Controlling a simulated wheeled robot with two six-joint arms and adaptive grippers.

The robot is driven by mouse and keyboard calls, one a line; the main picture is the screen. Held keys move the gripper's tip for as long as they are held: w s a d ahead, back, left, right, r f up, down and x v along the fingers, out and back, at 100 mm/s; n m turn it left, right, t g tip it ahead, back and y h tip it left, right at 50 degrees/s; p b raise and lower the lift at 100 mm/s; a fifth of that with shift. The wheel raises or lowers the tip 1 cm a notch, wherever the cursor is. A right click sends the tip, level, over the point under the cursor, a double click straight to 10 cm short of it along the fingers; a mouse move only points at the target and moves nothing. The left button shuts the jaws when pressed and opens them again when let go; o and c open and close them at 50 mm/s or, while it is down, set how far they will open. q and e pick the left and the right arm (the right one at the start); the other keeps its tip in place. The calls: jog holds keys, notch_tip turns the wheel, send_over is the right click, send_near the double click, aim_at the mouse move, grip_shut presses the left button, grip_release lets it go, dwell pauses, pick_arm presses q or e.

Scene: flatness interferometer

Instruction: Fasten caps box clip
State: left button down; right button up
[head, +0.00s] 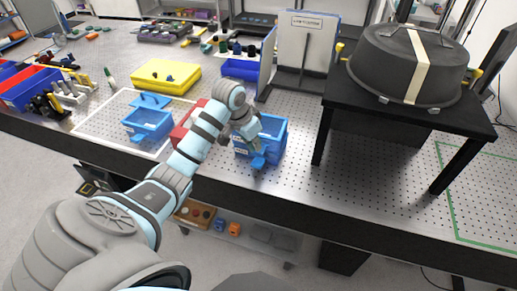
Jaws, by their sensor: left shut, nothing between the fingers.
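A blue box (271,136) stands on the perforated bench top near the front edge, just left of the black stand. A blue clip or tab (258,162) shows low on its front side. My left gripper (257,146) is at the box's front left, over the clip area, shut with nothing in it. Whether it touches the clip cannot be told. A second blue box (147,124) with a raised lid (155,100) stands inside a white outlined area at the left. Which box holds caps is not readable. My right gripper is not in view.
A black stand (400,110) bears a large dark round cover (410,65) on the right. A red box (189,122) is behind my left arm. A yellow case (165,76) lies further back. The bench right of the stand is clear.

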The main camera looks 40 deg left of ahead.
aim_at(255, 153)
pick_arm(q)
jog(key=shift+f+b, duration=0.6)
jog(key=shift+f, duration=1.55)
jog(key=shift+r, duration=0.1)
notch_tip(255, 153, up, 3)
jog(key=shift+f+p, duration=0.15)
jog(key=shift+p, duration=1.05)
jog(key=shift+r, duration=2.65)
